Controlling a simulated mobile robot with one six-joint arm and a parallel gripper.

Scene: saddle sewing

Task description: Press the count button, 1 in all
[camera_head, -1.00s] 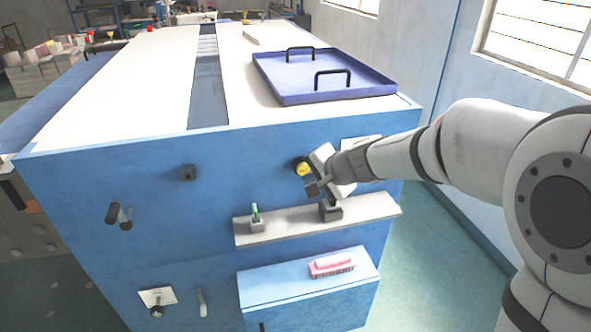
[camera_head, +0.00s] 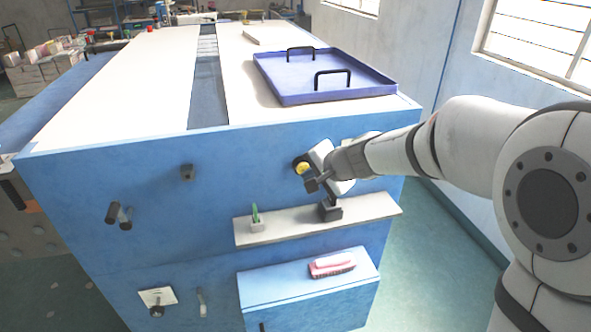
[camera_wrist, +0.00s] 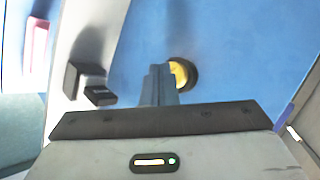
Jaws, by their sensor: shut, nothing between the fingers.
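The count button (camera_head: 302,168) is a round yellow cap in a dark ring on the blue front panel of the bench. In the wrist view the yellow button (camera_wrist: 180,74) shows just right of the fingertips, partly hidden behind them. My gripper (camera_head: 312,185) is shut and empty, with its tips in front of the panel close to the button. In the wrist view the closed fingers of my gripper (camera_wrist: 160,72) overlap the button's left edge. I cannot tell whether they touch it.
Below the button a grey shelf (camera_head: 285,229) holds a small green-topped item (camera_head: 256,216) and a black block (camera_head: 330,210). A pink brush (camera_head: 332,265) lies on a lower blue box. A purple tray (camera_head: 285,78) with black handles rests on the bench top. Dark knobs stick out at left.

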